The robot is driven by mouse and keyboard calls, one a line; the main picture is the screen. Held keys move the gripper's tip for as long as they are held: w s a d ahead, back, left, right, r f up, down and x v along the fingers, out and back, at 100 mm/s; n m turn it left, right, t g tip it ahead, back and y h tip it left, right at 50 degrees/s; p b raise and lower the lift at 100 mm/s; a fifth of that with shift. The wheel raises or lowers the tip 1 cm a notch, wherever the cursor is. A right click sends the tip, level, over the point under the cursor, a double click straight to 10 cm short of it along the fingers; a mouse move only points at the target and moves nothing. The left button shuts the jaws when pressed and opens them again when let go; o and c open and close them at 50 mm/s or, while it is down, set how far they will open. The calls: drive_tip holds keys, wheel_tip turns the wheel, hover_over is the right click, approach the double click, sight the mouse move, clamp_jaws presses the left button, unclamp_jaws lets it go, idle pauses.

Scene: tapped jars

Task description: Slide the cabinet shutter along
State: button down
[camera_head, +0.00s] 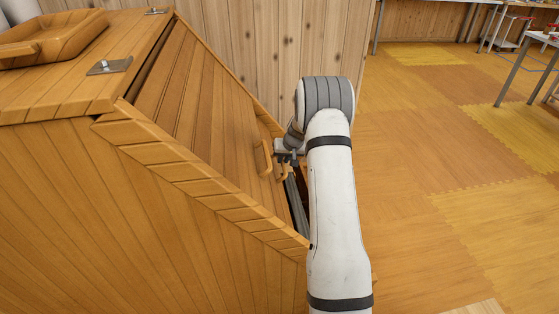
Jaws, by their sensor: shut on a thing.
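The wooden cabinet (180,210) fills the left of the view, with a sloped front. The plank shutter (205,100) lies in that sloped front, with a wooden handle (263,158) near its lower end. A dark gap shows along the shutter's upper edge and another near its lower right. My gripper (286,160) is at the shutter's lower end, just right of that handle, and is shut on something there. The held part looks like a second small wooden handle, but my wrist and arm partly hide it.
A wooden tray-like lid (48,38) and metal hinges (110,66) are on the cabinet top. A plank wall (270,40) stands behind. The tiled floor (420,180) to the right is open, with a table (540,38) at the far right.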

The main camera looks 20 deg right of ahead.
drive_tip(key=s+d+f+b, duration=0.1)
drive_tip(key=d+f+b, duration=0.3)
drive_tip(key=f, duration=0.3)
drive_tip(key=s+d+f+b, duration=0.1)
drive_tip(key=d+f+b, duration=0.4)
drive_tip(key=f+b, duration=0.1)
drive_tip(key=d+f+b, duration=0.5)
drive_tip(key=f+b, duration=0.2)
drive_tip(key=shift+s+d+f, duration=0.1)
drive_tip(key=shift+s+f, duration=0.25)
drive_tip(key=shift+s, duration=0.05)
drive_tip(key=shift+s+d+f+b, duration=0.15)
drive_tip(key=shift+d+f+b, duration=0.3)
drive_tip(key=shift+b, duration=0.2)
drive_tip(key=c, duration=1.6)
unclamp_jaws()
drive_tip(key=shift+d+f, duration=0.1)
drive_tip(key=shift+f, duration=0.05)
drive_tip(key=shift+o, duration=1)
drive_tip(key=p+v, duration=0.2)
drive_tip(key=v, duration=0.5)
drive_tip(key=shift+s+r, duration=0.2)
drive_tip(key=shift+r, duration=0.15)
